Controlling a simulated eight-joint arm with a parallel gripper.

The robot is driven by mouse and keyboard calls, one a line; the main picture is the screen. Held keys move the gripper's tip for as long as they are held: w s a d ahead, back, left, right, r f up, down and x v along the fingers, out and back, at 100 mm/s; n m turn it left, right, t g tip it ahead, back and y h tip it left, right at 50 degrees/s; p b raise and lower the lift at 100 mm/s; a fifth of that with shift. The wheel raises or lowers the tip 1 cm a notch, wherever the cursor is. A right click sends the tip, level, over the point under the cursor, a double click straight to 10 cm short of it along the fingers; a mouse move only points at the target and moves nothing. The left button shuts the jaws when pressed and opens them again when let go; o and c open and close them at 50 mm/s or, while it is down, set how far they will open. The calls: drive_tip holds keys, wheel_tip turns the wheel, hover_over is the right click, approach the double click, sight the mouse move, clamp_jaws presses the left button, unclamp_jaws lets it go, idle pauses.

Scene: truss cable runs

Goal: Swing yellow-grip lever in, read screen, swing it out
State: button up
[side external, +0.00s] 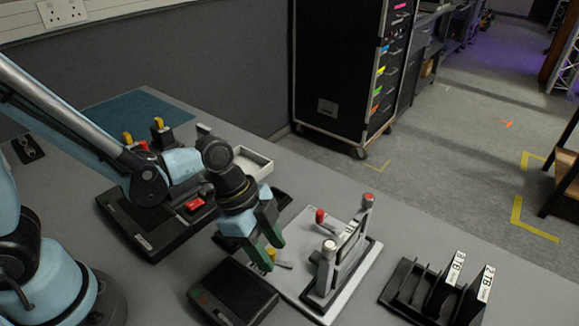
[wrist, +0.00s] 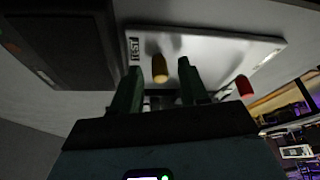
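The yellow-grip lever (side external: 271,253) is low at the left end of a pale plate (side external: 300,222). In the wrist view its yellow grip (wrist: 159,68) stands between my two green fingers, with a gap on each side. My gripper (side external: 272,246) is open around the grip and points down at it; it also shows in the wrist view (wrist: 158,82). A red-grip lever (side external: 320,216) is on the same plate, and it shows at the right in the wrist view (wrist: 243,87). A black box (side external: 240,287) with small red and green marks is beside the plate. No readable screen text shows.
A clamp-like frame (side external: 346,248) with a red-topped post stands on the plate. To the right is a black rack (side external: 405,285) with labelled slabs. A black device (side external: 150,228), a white tray (side external: 260,158) and yellow-topped pieces (side external: 158,125) lie behind.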

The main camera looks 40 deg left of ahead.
clamp_jaws()
drive_tip(key=shift+s, duration=0.1)
drive_tip(key=shift+s+d+n+t+y, duration=0.15)
drive_tip(key=shift+s+n+t, duration=0.15)
drive_tip(key=shift+n, duration=0.65)
drive_tip(key=shift+s+d+n+t+y, duration=0.2)
drive_tip(key=shift+n+t, duration=0.2)
drive_tip(key=shift+n, duration=0.55)
drive_tip(key=shift+o, duration=0.2)
unclamp_jaws()
drive_tip(key=v, duration=1.2)
